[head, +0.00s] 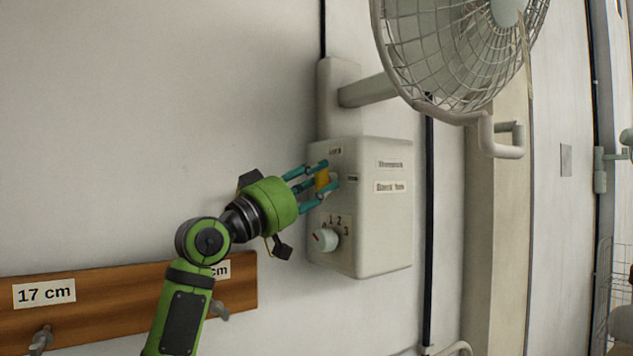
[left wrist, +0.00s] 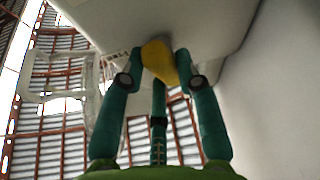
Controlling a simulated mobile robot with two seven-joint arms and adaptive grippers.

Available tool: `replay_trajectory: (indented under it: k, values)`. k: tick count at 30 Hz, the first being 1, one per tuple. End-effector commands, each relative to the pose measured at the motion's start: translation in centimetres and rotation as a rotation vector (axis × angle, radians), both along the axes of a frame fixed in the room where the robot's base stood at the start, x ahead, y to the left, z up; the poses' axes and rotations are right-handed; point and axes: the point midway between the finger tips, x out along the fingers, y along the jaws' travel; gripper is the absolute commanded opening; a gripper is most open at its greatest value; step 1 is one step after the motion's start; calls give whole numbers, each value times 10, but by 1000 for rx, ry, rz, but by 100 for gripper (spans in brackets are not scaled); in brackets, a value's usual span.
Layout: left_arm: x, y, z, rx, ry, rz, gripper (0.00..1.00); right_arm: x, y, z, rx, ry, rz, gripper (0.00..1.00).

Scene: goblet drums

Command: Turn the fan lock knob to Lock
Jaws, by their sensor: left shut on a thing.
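The fan lock knob (head: 322,180) is yellow and sits on the upper left of the fan's pale control box (head: 375,225). My left gripper (head: 318,184) is at the knob with its teal fingers around it, shut on it. In the left wrist view the yellow knob (left wrist: 158,60) shows between the fingertips of my left gripper (left wrist: 160,75). The gripper partly hides the knob and the labels beside it, so I cannot read which way the knob points. My right gripper is not in view.
A white speed knob (head: 325,239) with numbers sits lower on the box. The caged fan (head: 455,50) juts out above on an arm. A wooden hook rail (head: 120,298) with "cm" labels runs along the wall at lower left. Bare wall lies left of the box.

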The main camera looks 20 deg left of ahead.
Motion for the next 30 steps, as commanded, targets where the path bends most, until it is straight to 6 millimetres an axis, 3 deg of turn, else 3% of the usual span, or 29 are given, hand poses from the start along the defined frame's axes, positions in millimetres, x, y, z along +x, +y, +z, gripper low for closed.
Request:
replay_trajectory:
  k: [12,29,30]
  values:
    - [0,1,0,150,-119,2,0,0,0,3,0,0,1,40]
    - [0,1,0,174,-139,4,0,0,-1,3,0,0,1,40]
    - [0,1,0,174,-139,4,45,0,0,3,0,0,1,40]
